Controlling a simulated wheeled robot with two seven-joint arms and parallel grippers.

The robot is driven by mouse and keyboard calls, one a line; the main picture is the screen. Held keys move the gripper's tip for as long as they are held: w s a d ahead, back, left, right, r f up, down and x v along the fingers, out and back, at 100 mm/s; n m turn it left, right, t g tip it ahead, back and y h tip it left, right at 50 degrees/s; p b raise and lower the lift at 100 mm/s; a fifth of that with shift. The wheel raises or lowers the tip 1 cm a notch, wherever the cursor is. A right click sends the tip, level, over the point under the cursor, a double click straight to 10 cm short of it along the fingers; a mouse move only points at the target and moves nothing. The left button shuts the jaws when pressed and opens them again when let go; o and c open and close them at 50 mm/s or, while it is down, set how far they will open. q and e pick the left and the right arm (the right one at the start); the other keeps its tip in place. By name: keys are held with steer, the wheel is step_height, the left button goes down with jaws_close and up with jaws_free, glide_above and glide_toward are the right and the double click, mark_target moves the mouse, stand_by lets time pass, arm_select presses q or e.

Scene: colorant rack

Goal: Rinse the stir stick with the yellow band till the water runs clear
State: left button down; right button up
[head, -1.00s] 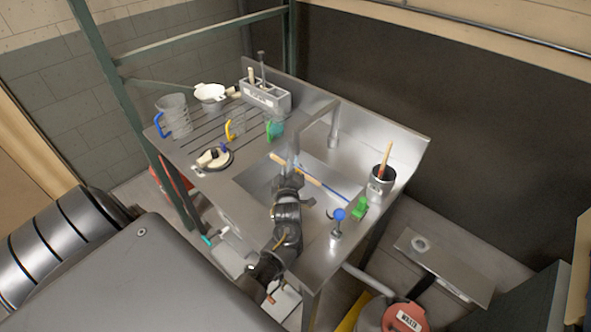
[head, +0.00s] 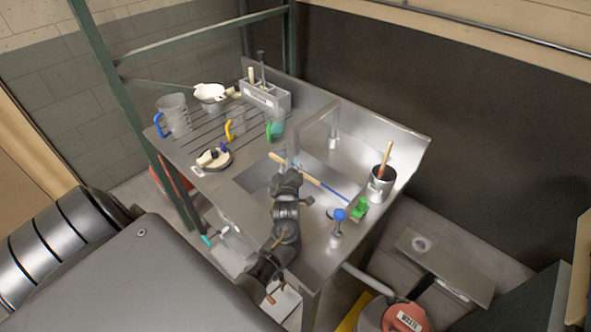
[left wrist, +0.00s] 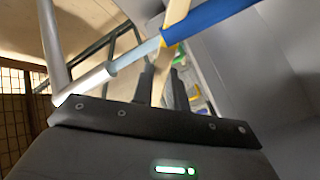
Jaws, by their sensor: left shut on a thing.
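My left gripper (head: 296,170) is shut on the wooden stir stick (head: 281,159) over the sink basin (head: 258,178). In the head view the stick slants down to the right and its far part looks blue. In the left wrist view the stick (left wrist: 178,10) rises between my fingers (left wrist: 160,85), with a yellow band (left wrist: 168,39) on it. The tap spout (left wrist: 85,85) sends a pale stream (left wrist: 135,57) onto the stick near the band. Beyond the stick the stream (left wrist: 210,20) is strong blue. My right gripper is not in view.
A metal pot (head: 381,187) with a wooden-handled tool, a green item (head: 360,207) and a blue-knobbed fitting (head: 339,215) stand right of the basin. A grey rack (head: 265,97) is behind.

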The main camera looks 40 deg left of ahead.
arm_select(q)
steer(key=shift+d, duration=0.4)
steer(key=shift+a, duration=0.2)
steer(key=shift+w+a, duration=0.1)
steer(key=shift+a, duration=0.35)
steer(key=shift+d, duration=0.65)
steer(key=shift+a, duration=0.15)
steer(key=shift+a, duration=0.5)
steer(key=shift+d, duration=0.2)
